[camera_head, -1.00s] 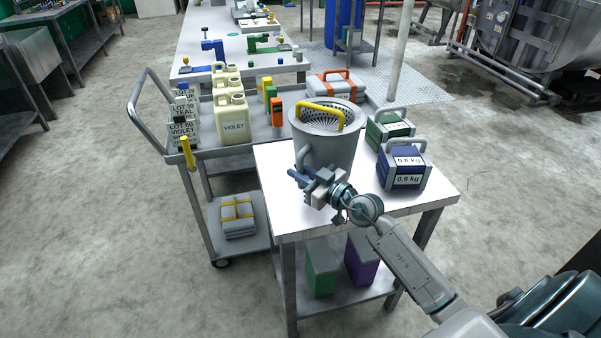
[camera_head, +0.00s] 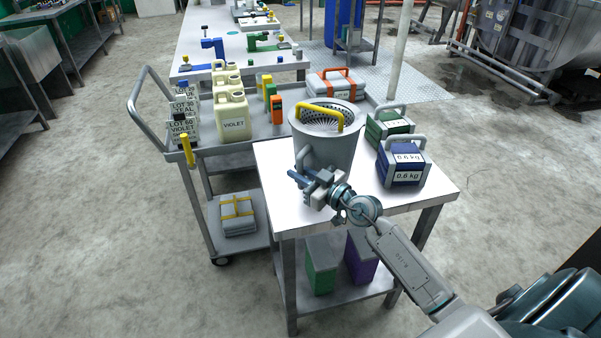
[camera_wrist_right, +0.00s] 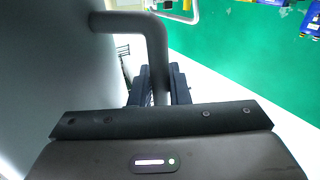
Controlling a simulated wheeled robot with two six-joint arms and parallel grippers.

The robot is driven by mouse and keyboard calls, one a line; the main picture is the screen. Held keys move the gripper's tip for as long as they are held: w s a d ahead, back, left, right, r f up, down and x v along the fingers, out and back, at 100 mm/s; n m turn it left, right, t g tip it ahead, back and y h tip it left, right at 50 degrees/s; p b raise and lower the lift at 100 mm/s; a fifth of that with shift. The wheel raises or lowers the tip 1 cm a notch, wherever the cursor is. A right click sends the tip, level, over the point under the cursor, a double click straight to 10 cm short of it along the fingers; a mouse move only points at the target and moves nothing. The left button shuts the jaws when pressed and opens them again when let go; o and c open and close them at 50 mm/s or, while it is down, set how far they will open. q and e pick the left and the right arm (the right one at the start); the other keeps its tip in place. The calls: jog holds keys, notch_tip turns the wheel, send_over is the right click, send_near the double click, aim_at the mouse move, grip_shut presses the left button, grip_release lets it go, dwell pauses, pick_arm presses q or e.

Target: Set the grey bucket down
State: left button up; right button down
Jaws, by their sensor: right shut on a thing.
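The grey bucket (camera_head: 335,151) is upright at the left part of the white-topped table (camera_head: 386,205). A perforated insert with a yellow handle (camera_head: 320,114) sits in its mouth. My right gripper (camera_head: 305,181) is at the bucket's near side, shut on its grey side handle. In the right wrist view the handle (camera_wrist_right: 154,50) runs down between the two dark fingers (camera_wrist_right: 160,88), with the bucket wall (camera_wrist_right: 60,60) at left. I cannot tell whether the bucket's base touches the tabletop. My left gripper is not in view.
A blue 0.6 kg weight (camera_head: 404,165) and a green weight (camera_head: 388,127) stand right of the bucket. The table's front right is bare.

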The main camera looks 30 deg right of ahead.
jog(key=c, duration=1.3)
grip_release()
jog(key=shift+f, duration=0.4)
jog(key=shift+s+f, duration=0.1)
